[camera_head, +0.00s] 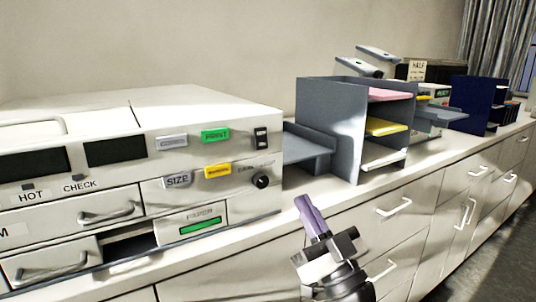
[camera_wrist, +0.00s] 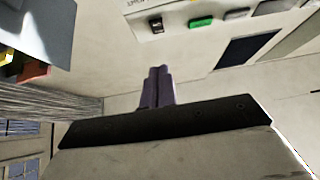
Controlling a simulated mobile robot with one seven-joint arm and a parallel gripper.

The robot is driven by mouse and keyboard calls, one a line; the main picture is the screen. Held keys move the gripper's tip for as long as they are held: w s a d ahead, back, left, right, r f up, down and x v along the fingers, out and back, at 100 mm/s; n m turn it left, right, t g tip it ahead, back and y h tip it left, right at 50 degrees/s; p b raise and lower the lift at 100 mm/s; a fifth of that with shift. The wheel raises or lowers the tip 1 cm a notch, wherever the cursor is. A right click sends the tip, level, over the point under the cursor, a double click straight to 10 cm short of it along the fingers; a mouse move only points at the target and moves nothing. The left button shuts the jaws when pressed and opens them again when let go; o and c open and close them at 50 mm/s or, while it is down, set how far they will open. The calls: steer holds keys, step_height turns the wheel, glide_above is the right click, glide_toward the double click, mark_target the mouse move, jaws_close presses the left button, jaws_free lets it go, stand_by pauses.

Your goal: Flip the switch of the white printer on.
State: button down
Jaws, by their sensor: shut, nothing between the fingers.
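The white printer (camera_head: 165,125) stands on the counter at the left in the head view. Its black rocker switch (camera_head: 261,138) is at the upper right of its front panel, right of the green button (camera_head: 215,135) and above a round black knob (camera_head: 261,181). I cannot tell which way the switch is set. The switch also shows at the top of the wrist view (camera_wrist: 157,18). My gripper (camera_head: 304,203) has purple fingers, shut and empty, in front of the counter edge, lower and to the right of the switch, apart from it. The fingers show in the wrist view (camera_wrist: 157,72).
A grey paper organizer (camera_head: 328,120) with coloured sheets stands right of the printer, with a grey tray (camera_head: 308,148) between them. Dark blue file holders (camera_head: 472,100) are further right. Drawers with white handles (camera_head: 393,207) line the counter front.

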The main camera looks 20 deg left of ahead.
mark_target(262, 143)
steer(key=p+x, duration=0.2)
steer(key=x, duration=0.2)
steer(key=f+p+x, duration=0.1)
steer(key=p+x, duration=0.1)
steer(key=x, duration=0.2)
steer(key=a+p+x, duration=0.1)
steer(key=p+x, duration=0.2)
steer(key=x, duration=0.1)
steer(key=shift+w+a+f, duration=0.15)
steer(key=shift+w+f, duration=0.05)
steer(key=shift+w, duration=0.25)
steer(key=shift+w+a+f, duration=0.15)
steer(key=shift+w+a, duration=0.1)
steer(key=shift+a, duration=0.1)
steer(key=shift+f, duration=0.1)
